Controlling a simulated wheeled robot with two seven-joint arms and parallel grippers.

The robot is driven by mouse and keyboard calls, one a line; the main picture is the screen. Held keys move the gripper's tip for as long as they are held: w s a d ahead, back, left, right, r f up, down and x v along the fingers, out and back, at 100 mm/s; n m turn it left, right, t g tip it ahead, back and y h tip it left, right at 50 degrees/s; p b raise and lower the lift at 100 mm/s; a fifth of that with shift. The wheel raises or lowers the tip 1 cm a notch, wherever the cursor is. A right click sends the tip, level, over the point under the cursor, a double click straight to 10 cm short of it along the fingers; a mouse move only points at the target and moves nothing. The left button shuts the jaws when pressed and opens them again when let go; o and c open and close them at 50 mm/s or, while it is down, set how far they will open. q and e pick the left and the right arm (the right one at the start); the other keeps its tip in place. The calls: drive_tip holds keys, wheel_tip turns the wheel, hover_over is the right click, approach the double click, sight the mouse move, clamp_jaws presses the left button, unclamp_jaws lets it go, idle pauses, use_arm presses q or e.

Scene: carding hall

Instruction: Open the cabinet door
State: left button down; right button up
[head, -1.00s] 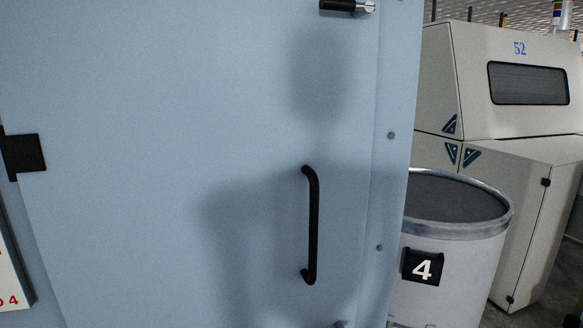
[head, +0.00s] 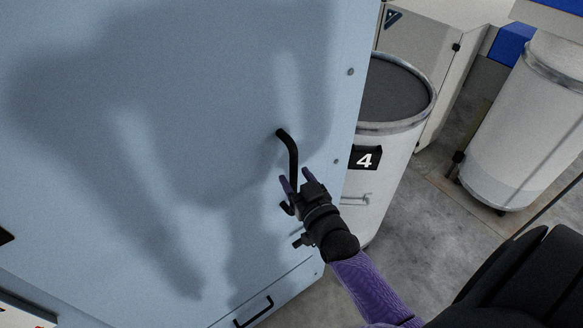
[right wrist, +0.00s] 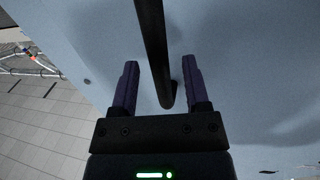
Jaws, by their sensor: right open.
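The pale blue cabinet door (head: 200,220) fills the left and middle of the head view and looks closed. Its black bar handle (head: 291,150) stands near the door's right edge. My right gripper (head: 294,177) is open at the lower half of the handle. In the right wrist view, the handle (right wrist: 152,40) runs between the two purple fingers of the gripper (right wrist: 160,64), with visible gaps on both sides. The fingers are not closed on it. My left gripper is not in view.
A second black handle (head: 253,312) is low on the cabinet. A white drum marked 4 (head: 390,165) stands close to the cabinet's right side. Another white drum (head: 515,135) is farther right. Grey floor (head: 420,230) lies open between them.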

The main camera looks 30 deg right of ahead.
drive_tip(key=shift+w+d, duration=0.1)
drive_tip(key=shift+w, duration=0.75)
clamp_jaws()
idle(0.8)
